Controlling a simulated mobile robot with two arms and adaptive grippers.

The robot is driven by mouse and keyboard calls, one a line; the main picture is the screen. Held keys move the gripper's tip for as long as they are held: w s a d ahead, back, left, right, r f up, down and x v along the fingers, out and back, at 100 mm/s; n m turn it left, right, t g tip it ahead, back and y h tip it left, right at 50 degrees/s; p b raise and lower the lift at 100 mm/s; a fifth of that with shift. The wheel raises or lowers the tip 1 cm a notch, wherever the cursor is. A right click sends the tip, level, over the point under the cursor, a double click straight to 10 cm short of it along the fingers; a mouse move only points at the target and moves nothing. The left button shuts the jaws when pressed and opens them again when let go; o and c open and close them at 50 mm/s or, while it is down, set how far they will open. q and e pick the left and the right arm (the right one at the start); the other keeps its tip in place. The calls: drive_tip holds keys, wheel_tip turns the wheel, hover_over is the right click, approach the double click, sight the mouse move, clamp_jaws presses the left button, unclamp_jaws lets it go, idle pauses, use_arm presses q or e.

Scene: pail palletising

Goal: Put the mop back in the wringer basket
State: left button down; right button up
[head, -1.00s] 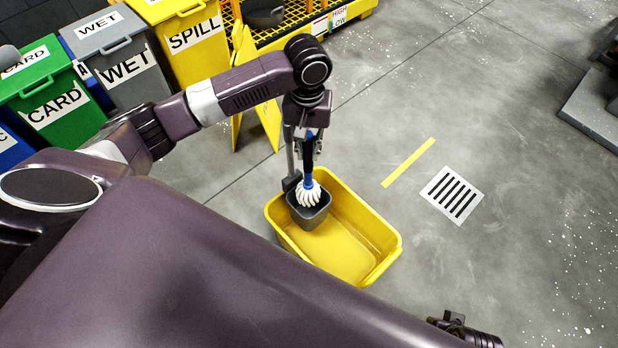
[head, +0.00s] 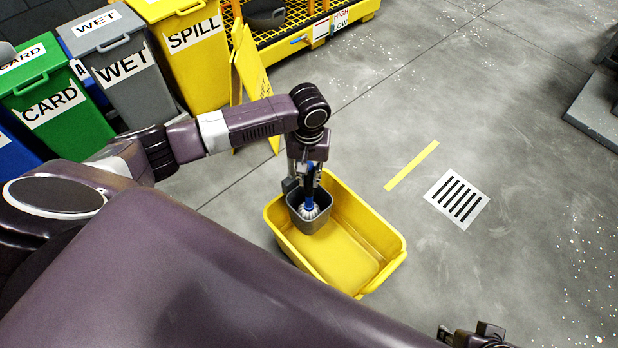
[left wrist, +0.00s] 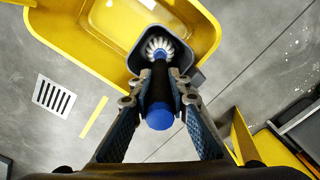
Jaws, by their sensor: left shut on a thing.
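The mop has white strands (head: 310,211) and a blue collar, and it stands with its head down inside the grey wringer basket (head: 310,227). The basket sits at the back left end of the yellow bucket (head: 350,268). My left gripper (head: 309,181) is above the basket, shut on the mop's handle. In the left wrist view the black handle with its blue end (left wrist: 159,117) is between the fingers, and the white strands lie within the basket's rim (left wrist: 136,60). The arm hides part of the handle in the head view. My right gripper (head: 478,337) shows only partly at the bottom edge.
A yellow folding sign (head: 250,75) stands behind the bucket. Several labelled bins, such as the yellow spill bin (head: 194,60), line the back left. A floor drain (head: 456,199) and a yellow strip (head: 411,166) lie flat to the right, where the floor is open.

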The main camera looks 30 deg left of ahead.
drive_tip(key=shift+r, duration=0.1)
use_arm(q)
drive_tip(key=c, duration=1.8)
unclamp_jaws()
